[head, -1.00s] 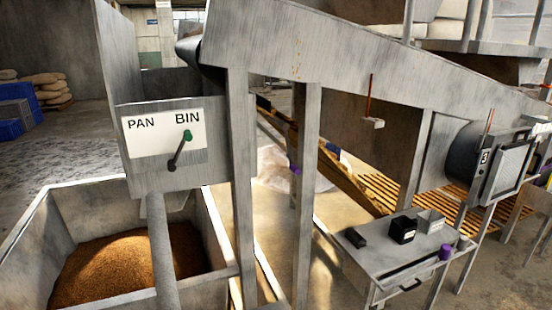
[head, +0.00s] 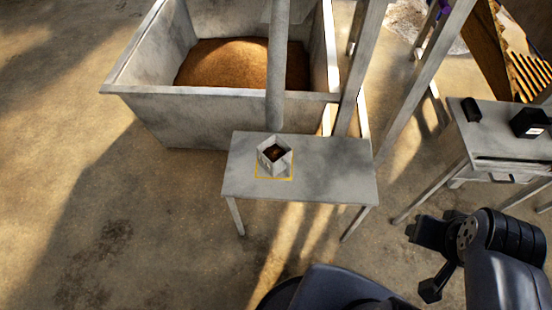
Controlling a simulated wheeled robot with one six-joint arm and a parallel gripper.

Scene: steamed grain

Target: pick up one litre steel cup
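A small grey metal cup (head: 263,157) with an open top stands on a low grey table (head: 335,180) in the middle of the head view. Something dark brown shows inside it. It sits within a yellow outlined square on the tabletop. My gripper (head: 421,262) is at the lower right, well apart from the cup and to the right of the low table. Its two black fingers are spread, with nothing visible between them.
A large grey bin (head: 230,118) of brown grain stands behind the low table. A grey post (head: 277,70) rises behind the table. A second bench (head: 480,145) at right holds a black box (head: 530,123) and a dark object (head: 471,109). The floor at left is clear.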

